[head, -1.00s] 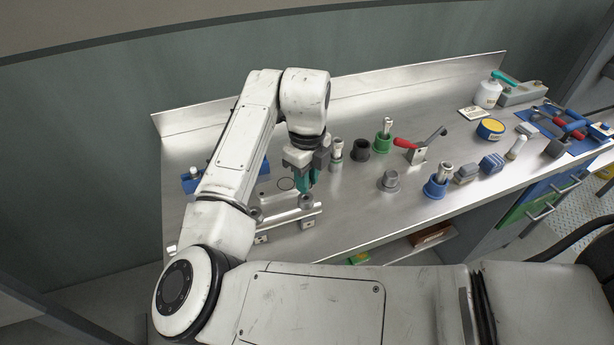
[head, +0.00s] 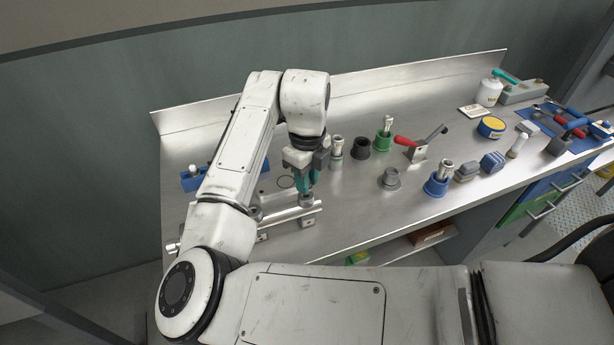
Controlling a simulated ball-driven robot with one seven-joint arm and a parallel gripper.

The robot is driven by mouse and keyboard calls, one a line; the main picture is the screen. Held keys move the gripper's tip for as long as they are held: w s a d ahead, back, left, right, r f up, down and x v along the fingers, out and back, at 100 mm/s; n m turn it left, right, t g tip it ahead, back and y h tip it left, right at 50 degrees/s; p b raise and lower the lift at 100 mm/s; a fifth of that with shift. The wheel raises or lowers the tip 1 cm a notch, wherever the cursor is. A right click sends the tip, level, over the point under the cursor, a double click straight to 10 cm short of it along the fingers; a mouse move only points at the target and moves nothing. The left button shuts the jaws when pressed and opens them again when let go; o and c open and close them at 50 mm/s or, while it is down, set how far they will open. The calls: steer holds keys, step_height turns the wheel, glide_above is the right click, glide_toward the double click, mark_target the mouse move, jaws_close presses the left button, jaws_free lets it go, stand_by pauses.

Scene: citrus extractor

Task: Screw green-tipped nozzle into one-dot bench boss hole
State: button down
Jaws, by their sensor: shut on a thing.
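My gripper (head: 309,186) points down over the right end of a metal bar fixture (head: 285,217) on the bench. Its teal fingers are closed together just above a round grey boss (head: 307,200) on the bar. The thing between the fingers is hidden, so I cannot make out a nozzle or a green tip. A second boss (head: 255,213) shows further left on the bar, partly behind my arm. The dot marks on the bosses are too small to tell.
Nozzles stand in a white-grey holder (head: 337,158), a green holder (head: 383,146) and a blue holder (head: 436,187). A black cup (head: 359,149), a grey cup (head: 390,178) and a red-handled lever clamp (head: 416,149) stand to the right.

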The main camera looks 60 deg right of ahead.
steer(key=shift+f+b, duration=0.65)
steer(key=shift+f, duration=0.4)
steer(key=c, duration=0.9)
jaws_free()
steer(key=shift+o, duration=0.2)
step_height(320, 180, up, 11)
steer(key=shift+f+b, duration=0.1)
steer(key=shift+b, duration=0.5)
